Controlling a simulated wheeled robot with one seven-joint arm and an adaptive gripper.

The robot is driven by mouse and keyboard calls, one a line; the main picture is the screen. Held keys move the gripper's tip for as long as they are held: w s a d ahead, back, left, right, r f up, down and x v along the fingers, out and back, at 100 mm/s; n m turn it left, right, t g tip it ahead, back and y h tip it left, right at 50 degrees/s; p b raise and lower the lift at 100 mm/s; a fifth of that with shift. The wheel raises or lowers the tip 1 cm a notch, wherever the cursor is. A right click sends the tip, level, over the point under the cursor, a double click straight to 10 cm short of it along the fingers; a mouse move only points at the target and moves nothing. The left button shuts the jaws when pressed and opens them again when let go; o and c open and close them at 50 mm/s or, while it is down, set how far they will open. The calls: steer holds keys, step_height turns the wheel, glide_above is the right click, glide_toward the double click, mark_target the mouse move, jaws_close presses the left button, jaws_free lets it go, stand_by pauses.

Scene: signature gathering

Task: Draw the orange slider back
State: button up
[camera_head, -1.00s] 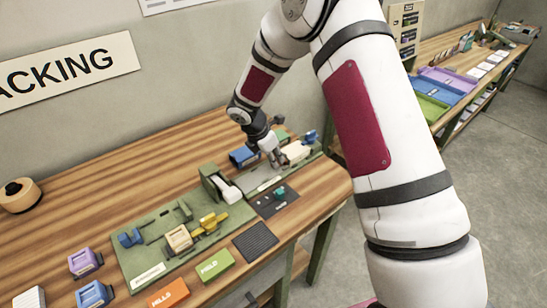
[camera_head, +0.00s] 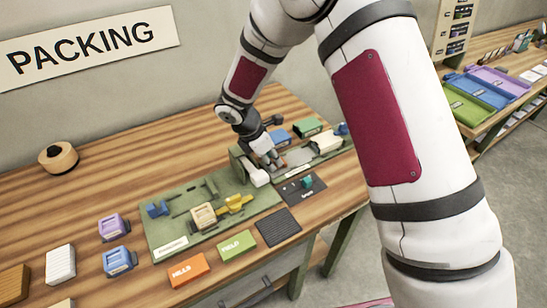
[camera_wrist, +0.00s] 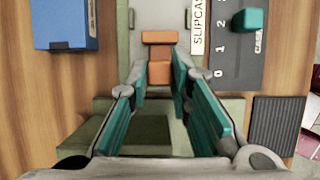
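The orange slider (camera_wrist: 159,73) shows in the wrist view as a small stepped block on a grey-green track. My gripper (camera_wrist: 159,70) points down at it with its teal-padded fingers on either side. The fingers look open, with narrow gaps beside the slider; contact is not clear. In the head view my gripper (camera_head: 268,160) is over the green fixture at the back right of the bench, and the slider is hard to make out there.
A dark scale panel (camera_wrist: 236,50) with a teal knob (camera_wrist: 248,20) lies right of the track. A blue box (camera_wrist: 64,24) is to the left. A black ribbed pad (camera_wrist: 277,125) lies lower right. A green board (camera_head: 165,226) with several small fixtures occupies the bench's middle.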

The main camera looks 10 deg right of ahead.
steer(key=o, duration=0.3)
steer(key=shift+s+a, duration=0.1)
steer(key=shift+a, duration=0.25)
steer(key=shift+d, duration=0.1)
steer(key=shift+r, duration=0.1)
steer(key=v, duration=1.1)
steer(key=shift+r, duration=0.4)
